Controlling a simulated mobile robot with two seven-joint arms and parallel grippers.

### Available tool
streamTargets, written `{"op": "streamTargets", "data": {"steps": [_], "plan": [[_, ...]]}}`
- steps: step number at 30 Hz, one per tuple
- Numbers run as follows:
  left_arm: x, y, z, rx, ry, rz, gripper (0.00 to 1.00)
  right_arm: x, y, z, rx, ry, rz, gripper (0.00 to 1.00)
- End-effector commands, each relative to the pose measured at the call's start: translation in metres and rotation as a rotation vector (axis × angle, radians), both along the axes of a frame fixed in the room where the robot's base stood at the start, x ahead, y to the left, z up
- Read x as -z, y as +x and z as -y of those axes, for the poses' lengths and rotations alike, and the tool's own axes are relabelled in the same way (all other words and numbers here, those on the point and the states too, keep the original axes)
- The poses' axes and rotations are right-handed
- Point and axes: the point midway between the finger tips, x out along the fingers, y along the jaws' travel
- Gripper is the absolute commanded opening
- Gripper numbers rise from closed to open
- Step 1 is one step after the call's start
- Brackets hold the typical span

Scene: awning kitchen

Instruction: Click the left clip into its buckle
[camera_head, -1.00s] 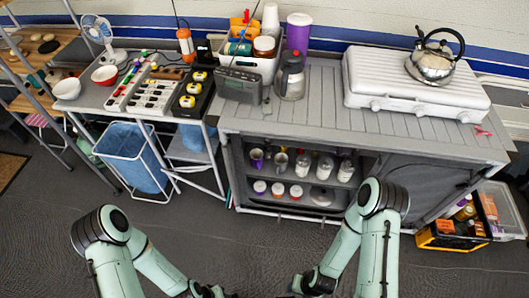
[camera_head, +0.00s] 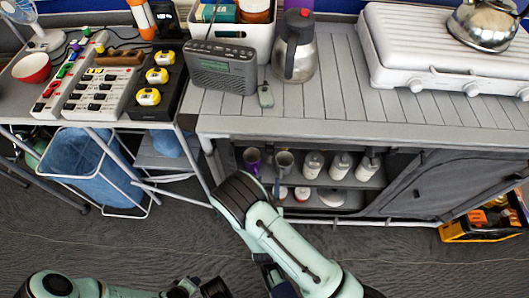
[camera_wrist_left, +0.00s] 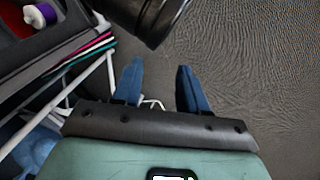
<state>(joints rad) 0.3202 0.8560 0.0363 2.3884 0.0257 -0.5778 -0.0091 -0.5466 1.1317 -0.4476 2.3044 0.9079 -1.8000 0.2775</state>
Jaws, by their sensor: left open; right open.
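A small grey-green piece (camera_head: 265,95) on a thin cord lies on the slatted counter, right of the radio. It may be the clip, but I cannot tell, and no buckle can be made out. My left gripper shows in the left wrist view (camera_wrist_left: 160,88), its two blue fingers apart with nothing between them, over the dark floor. In the head view, its arm is at the bottom left. My right gripper (camera_head: 275,284) is low at the bottom edge, partly hidden by my right arm, whose elbow is in front of the shelf unit. It is open, and no held item shows.
The counter (camera_head: 350,110) carries a radio (camera_head: 220,66), a steel jug (camera_head: 295,50) and a white stove (camera_head: 440,55). Mugs and bottles stand on the open shelf below. A blue bin (camera_head: 95,165) hangs left of it. A crate (camera_head: 485,220) stands right. Floor in front is bare.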

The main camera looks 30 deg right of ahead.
Motion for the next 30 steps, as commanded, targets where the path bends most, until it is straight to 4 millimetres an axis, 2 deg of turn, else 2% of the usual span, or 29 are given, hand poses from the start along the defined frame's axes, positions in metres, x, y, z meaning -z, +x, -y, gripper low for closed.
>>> {"op": "streamTargets", "data": {"steps": [9,15,21,29,30], "plan": [[0.011,0.014,-0.008,-0.015,0.019,0.037,0.43,0.0,0.058,0.037,0.003,0.001,0.003,0.47],[0.018,0.015,-0.011,-0.021,0.025,0.036,0.43,0.001,0.085,0.053,0.001,0.001,0.001,0.47],[0.023,0.009,-0.012,-0.021,0.024,0.014,0.43,0.001,0.097,0.06,0.001,0.0,-0.002,0.47],[0.023,0.008,-0.012,-0.022,0.024,0.012,0.43,0.0,0.098,0.061,0.0,0.001,-0.003,0.47],[0.023,0.008,-0.012,-0.022,0.024,0.012,0.43,0.0,0.098,0.061,0.0,0.001,-0.003,0.44]]}}
